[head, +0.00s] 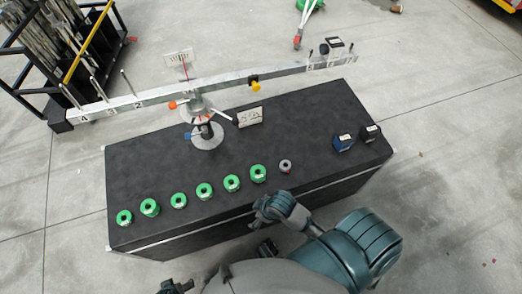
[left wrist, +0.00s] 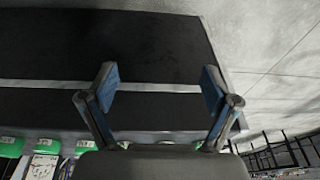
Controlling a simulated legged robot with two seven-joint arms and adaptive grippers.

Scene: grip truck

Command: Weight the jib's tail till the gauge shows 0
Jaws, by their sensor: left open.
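The pale jib (head: 215,84) is a long numbered beam on a stand (head: 206,135) on the black table. Upright pegs stand on its left part; a dark block (head: 334,43) sits at its right end. The white gauge card (head: 179,58) stands behind with a red pointer; its reading is too small to tell. Green ring weights (head: 204,191) line the table's front, with a small grey one (head: 286,166) at their right. My left gripper (head: 175,287) is below the table's front edge; the left wrist view shows it open and empty (left wrist: 160,88).
A blue block (head: 342,143) and a black block (head: 370,133) stand at the table's right. A small white sign (head: 250,117) stands near the stand. The black table top (head: 300,120) is clear between. A rack (head: 70,45) is at the back left.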

